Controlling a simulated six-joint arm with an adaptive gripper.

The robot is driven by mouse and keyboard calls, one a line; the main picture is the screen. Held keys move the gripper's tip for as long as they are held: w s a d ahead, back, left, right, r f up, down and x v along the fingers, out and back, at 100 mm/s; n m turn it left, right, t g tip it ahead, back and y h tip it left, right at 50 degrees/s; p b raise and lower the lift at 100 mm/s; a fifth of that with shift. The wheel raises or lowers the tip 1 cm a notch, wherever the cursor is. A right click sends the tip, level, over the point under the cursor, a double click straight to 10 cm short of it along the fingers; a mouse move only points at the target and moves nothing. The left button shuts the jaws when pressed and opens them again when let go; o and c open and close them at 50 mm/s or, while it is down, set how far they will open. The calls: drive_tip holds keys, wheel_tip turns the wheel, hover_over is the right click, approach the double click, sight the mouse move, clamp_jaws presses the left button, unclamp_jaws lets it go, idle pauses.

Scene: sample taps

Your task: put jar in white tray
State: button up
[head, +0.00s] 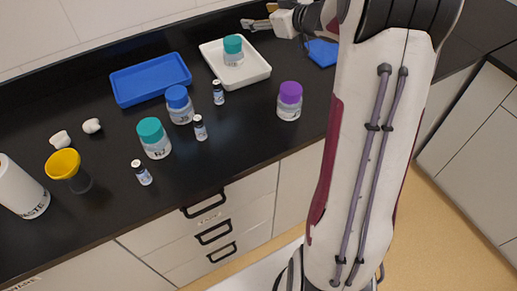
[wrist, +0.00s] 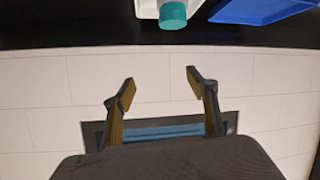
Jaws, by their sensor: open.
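The white tray (head: 262,73) stands at the back of the black counter. A clear jar with a teal cap (head: 233,51) stands upright inside it. My gripper (head: 257,16) is open and empty, behind and above the tray's back edge, apart from the jar. In the wrist view my gripper (wrist: 160,84) shows two spread fingers with nothing between them. The teal cap (wrist: 173,15) and part of the white tray (wrist: 146,9) show at that view's top edge. Other jars stand outside the tray: teal-capped (head: 154,140), blue-capped (head: 179,104) and purple-capped (head: 289,101).
A blue tray (head: 150,80) lies left of the white tray. Small vials (head: 200,128) stand among the jars. A yellow funnel (head: 64,164), white pieces (head: 92,126) and a white cylinder (head: 22,188) are at the left. A blue object (head: 322,52) lies partly behind my arm.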

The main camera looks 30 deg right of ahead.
drive_tip(key=s+a+r+m+g+h, duration=0.2)
drive_tip(key=s+a+r+m+h, duration=0.3)
drive_tip(key=s+r, duration=0.55)
drive_tip(key=s+a+f+g+y, duration=0.1)
drive_tip(key=s+a+f, duration=0.3)
drive_tip(key=s, duration=0.5)
drive_tip(key=s+a+f+n+g+y, duration=0.1)
drive_tip(key=s+a+f+g, duration=0.2)
drive_tip(key=s+a, duration=0.5)
drive_tip(key=s+a+f+g+y, duration=0.1)
drive_tip(key=s+a+f, duration=0.3)
drive_tip(key=s, duration=0.8)
drive_tip(key=a, duration=0.2)
drive_tip(key=shift+s+a+f+g, duration=0.25)
drive_tip(key=shift+a+f+g, duration=0.05)
drive_tip(key=shift+g, duration=0.1)
